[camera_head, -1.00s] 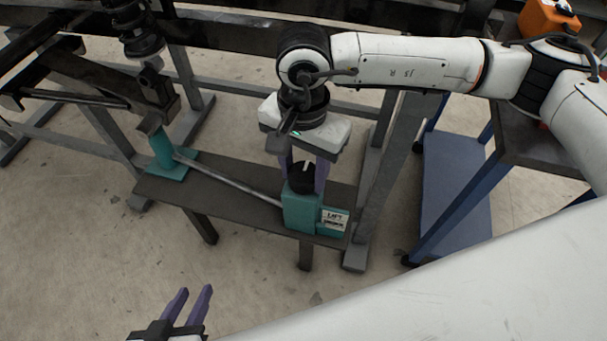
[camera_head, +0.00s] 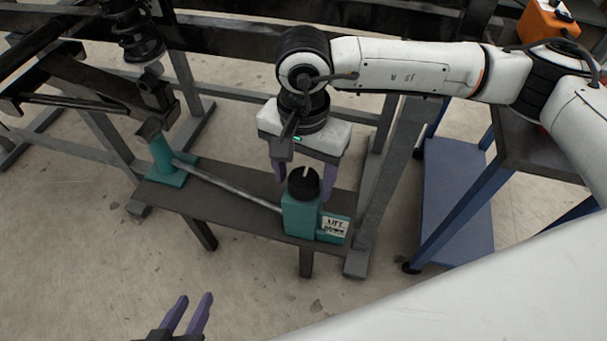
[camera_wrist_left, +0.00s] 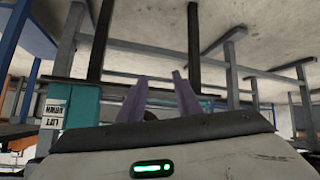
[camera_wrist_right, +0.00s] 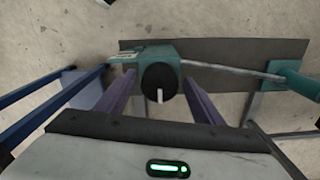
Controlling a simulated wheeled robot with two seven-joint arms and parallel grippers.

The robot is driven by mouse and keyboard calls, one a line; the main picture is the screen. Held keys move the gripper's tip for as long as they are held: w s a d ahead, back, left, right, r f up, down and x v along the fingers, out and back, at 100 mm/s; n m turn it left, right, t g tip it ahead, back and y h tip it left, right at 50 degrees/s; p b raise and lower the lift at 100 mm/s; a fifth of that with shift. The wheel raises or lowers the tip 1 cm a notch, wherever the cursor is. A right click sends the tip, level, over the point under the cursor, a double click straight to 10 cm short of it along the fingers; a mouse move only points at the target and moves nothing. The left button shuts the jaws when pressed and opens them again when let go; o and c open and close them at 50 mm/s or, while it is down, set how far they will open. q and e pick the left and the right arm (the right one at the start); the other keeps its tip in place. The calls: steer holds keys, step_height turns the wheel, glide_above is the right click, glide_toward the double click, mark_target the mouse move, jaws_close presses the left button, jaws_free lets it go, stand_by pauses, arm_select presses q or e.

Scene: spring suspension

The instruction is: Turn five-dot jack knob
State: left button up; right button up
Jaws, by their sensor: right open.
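The black round knob (camera_head: 303,182) with a white pointer line sits on top of the teal jack box (camera_head: 300,215). In the right wrist view the knob (camera_wrist_right: 159,82) shows from above, its white line pointing toward the gripper. No dots can be made out. My right gripper (camera_head: 305,187) is open, its purple fingers spread on either side of the knob's rear, with a gap to each side in the right wrist view. My left gripper (camera_head: 188,308) is open and empty at the bottom of the head view, well away from the jack.
A metal rod (camera_head: 230,184) runs from the box to a teal jack stand (camera_head: 165,165) on the dark bench (camera_head: 215,205). A grey frame post (camera_head: 385,190) and blue cart (camera_head: 455,195) stand to the right.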

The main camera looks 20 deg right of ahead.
mark_target(304, 179)
step_height(304, 179, up, 9)
steer(key=shift+r+p, duration=0.1)
steer(key=shift+p, duration=0.7)
arm_select(q)
steer(key=shift+a+r, duration=0.15)
arm_select(e)
steer(key=shift+r, duration=0.6)
arm_select(q)
steer(key=shift+s+r, duration=0.1)
steer(key=shift+r, duration=0.05)
arm_select(e)
steer(key=shift+s+f, duration=0.1)
